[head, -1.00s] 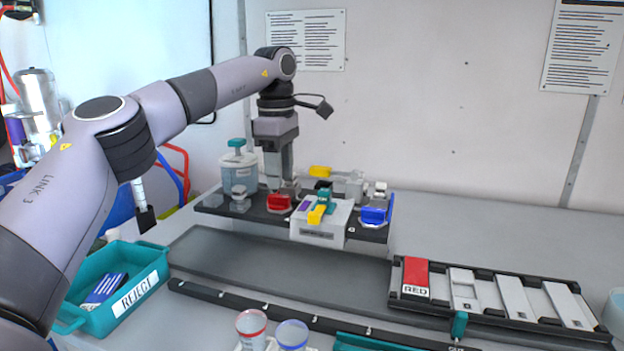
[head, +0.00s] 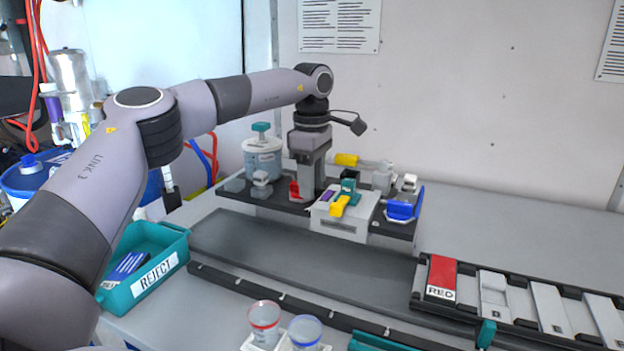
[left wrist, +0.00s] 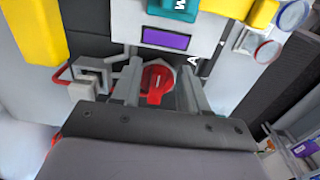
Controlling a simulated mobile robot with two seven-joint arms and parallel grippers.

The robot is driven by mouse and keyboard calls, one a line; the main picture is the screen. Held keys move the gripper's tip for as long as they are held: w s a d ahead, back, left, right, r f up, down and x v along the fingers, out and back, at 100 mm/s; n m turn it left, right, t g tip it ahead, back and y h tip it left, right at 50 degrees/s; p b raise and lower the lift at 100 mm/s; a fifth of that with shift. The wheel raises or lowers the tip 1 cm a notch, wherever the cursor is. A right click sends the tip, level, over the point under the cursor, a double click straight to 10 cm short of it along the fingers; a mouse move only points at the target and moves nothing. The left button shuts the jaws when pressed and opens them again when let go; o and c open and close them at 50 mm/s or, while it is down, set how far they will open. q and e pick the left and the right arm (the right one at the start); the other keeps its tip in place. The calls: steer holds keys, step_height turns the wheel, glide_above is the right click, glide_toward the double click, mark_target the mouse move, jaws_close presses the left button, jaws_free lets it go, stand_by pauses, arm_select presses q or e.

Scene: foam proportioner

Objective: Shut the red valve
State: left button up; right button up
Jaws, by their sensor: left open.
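The red valve (head: 295,188) sits on the dark base plate of the bench unit, partly hidden by my left gripper (head: 307,192) in the head view. In the left wrist view the red valve (left wrist: 157,80) has a round cap with a short handle pointing down the picture, toward the gripper body. My left gripper (left wrist: 159,88) is open, with one finger on each side of the valve. I cannot tell whether the fingers touch it. My right gripper is not in view.
A white box (head: 335,225) with yellow and teal handles stands close right of the gripper. A blue valve (head: 404,208) is farther right. A clear lidded pot (head: 263,160) stands behind left. A teal REJECT bin (head: 150,285) and a rack with a red card (head: 441,278) are nearer.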

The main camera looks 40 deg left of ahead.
arm_select(q)
jaws_close()
